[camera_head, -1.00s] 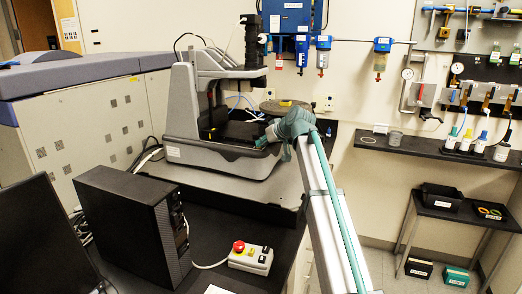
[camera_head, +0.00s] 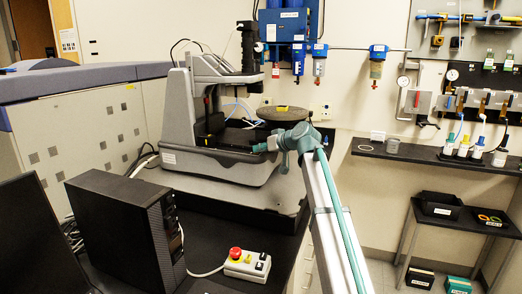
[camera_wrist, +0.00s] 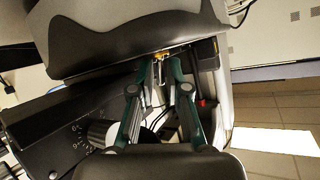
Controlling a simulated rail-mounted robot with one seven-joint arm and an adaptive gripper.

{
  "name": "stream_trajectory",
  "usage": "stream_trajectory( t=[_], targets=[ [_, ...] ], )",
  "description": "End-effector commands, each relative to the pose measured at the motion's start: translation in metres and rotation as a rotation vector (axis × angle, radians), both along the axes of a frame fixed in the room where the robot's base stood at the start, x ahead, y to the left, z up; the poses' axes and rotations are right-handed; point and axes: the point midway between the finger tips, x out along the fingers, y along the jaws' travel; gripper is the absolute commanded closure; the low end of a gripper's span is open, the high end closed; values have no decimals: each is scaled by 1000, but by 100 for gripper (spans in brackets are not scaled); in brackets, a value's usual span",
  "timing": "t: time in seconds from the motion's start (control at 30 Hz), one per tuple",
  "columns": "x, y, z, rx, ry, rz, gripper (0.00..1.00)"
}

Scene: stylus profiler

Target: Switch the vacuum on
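The stylus profiler (camera_head: 215,165) is a grey machine on the dark bench. My gripper (camera_head: 262,147) is at the right side of its stage area, low beside the frame. In the wrist view, the two green fingers of my gripper (camera_wrist: 161,68) reach up under the profiler's rounded grey body (camera_wrist: 120,40). The fingertips stand apart. A small yellow and metallic part (camera_wrist: 160,56) shows at and between the tips; I cannot tell whether they touch it. No label shows which part is the vacuum switch.
A control box with a red button (camera_head: 247,262) and a black computer tower (camera_head: 125,228) stand in front. Blue filter units (camera_head: 319,60) hang on the wall. A shelf with bottles (camera_head: 430,155) is at the right.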

Motion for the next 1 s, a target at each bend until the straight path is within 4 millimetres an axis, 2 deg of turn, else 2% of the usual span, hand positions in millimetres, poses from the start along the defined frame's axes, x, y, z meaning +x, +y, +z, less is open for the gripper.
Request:
stream_trajectory(
  t=[0.03,0.1,0.53,1.0],
  targets=[
    [0,0,0,0,0,0,72],
    [0,0,0,-1,1,0,65],
    [-7,-7,3,-1,1,-1,65],
    [-56,-63,38,-1,-1,0,65]
  ],
)
